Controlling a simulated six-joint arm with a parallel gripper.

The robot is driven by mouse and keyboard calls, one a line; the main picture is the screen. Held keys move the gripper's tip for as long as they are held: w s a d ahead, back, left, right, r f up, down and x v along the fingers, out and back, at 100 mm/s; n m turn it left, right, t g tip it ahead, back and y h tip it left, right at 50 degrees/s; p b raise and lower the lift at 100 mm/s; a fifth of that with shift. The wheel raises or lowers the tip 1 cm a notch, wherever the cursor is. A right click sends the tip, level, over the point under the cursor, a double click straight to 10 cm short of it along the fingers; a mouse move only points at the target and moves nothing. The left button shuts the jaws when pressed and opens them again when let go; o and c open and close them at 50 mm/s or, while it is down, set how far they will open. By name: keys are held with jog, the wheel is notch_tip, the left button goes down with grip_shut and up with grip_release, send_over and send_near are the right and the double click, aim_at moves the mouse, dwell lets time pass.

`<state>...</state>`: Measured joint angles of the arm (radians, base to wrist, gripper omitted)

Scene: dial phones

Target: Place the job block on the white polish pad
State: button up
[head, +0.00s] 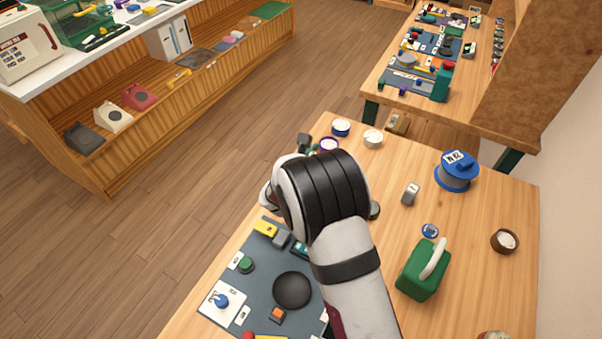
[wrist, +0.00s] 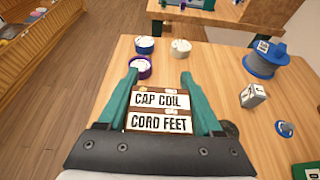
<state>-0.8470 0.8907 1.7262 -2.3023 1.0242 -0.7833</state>
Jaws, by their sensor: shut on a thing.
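My gripper (wrist: 160,75) has its teal fingers on either side of a brown block with two white labels, CAP COIL and CORD FEET (wrist: 160,110), and is shut on it. In the head view my arm hides the block. Just beyond the fingers stand three small round tins with pale tops: a blue-rimmed one (head: 340,128), a purple-rimmed one (head: 328,145) and a cream one (head: 372,139). They also show in the wrist view as blue (wrist: 145,46), purple (wrist: 139,67) and cream (wrist: 181,47). I cannot tell which is the white polish pad.
A dark mat (head: 262,282) with several parts lies at front left. Bare wood separates the tins from the reel.

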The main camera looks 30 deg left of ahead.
jog(key=a+f, duration=0.3)
jog(key=f, duration=0.2)
jog(key=a+f, duration=0.2)
jog(key=shift+s+a+f, duration=0.25)
jog(key=shift+s+a, duration=0.05)
jog(key=shift+f, duration=0.15)
jog(key=o, duration=1.4)
